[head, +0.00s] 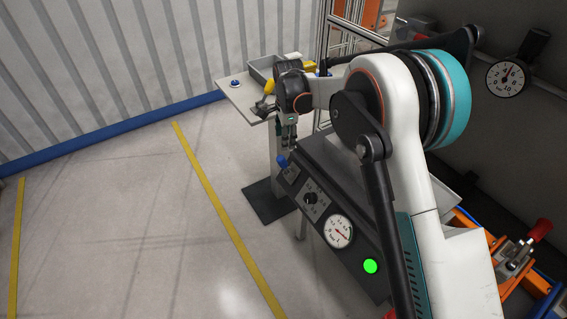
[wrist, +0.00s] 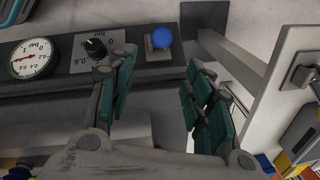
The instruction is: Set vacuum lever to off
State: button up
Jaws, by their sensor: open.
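The vacuum lever has a blue ball knob (head: 282,161) and sits at the far left end of the dark control panel (head: 350,262). The knob (wrist: 161,38) also shows in the wrist view, on a small grey plate. My gripper (head: 289,143) is just above and slightly behind the knob in the head view. In the wrist view its two teal-padded fingers (wrist: 160,66) are apart, and the knob shows between and beyond their tips. No contact with the knob is visible. The lever's on and off marks are too small to read.
A black rotary knob (head: 311,199), a pressure gauge (head: 338,232) and a lit green button (head: 370,266) sit along the panel. A grey side table (head: 238,97) with a tray and tools stands behind my gripper. Open floor lies to the left.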

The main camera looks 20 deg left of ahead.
aim_at(283, 162)
jog(key=shift+a+f, duration=0.25)
jog(key=shift+f, duration=0.45)
jog(key=f+b, duration=0.1)
jog(key=f, duration=0.3)
jog(key=f+b, duration=0.1)
jog(key=f, duration=0.3)
jog(key=w+f+b, duration=0.1)
jog(key=f+b, duration=0.1)
jog(key=f, duration=0.2)
jog(key=shift+a+f, duration=0.35)
grip_shut()
